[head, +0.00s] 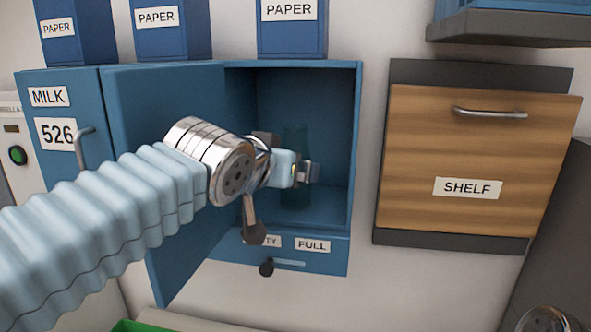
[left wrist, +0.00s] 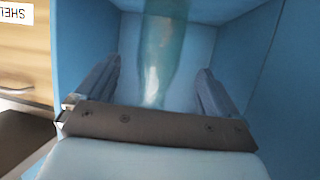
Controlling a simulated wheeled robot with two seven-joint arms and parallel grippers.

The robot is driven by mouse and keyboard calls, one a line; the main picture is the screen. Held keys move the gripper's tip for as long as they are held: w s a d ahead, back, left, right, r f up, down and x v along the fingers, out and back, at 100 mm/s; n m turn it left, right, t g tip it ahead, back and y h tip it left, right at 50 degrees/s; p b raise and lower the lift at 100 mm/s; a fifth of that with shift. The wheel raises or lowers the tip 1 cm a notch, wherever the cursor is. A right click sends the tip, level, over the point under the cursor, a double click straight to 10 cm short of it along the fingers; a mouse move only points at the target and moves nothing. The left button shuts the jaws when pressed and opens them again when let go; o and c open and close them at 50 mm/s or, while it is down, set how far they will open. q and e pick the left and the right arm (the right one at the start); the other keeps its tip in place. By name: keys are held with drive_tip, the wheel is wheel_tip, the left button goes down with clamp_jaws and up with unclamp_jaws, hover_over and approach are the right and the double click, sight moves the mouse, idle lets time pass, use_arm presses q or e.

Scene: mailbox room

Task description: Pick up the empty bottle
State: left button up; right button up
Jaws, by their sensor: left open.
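The empty bottle (head: 294,140) is a translucent teal bottle standing upright inside the open blue milk box (head: 354,150). My left gripper (head: 308,173) reaches into the box in front of it and hides part of its body. In the left wrist view the bottle (left wrist: 158,40) lies between and just beyond the two open fingers (left wrist: 158,75), with a gap on each side. Whether its lower end is between the fingertips is hard to tell.
The milk box door (head: 165,100) stands open on the left, beside my left arm. A wooden shelf cabinet (head: 480,150) is to the right. Blue paper boxes (head: 290,38) are above.

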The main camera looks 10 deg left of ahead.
use_arm(q)
drive_tip(key=shift+p+x, duration=0.7)
drive_tip(key=shift+x, duration=1.75)
drive_tip(key=shift+c, duration=0.2)
drive_tip(key=c, duration=1.2)
drive_tip(key=shift+c, duration=0.3)
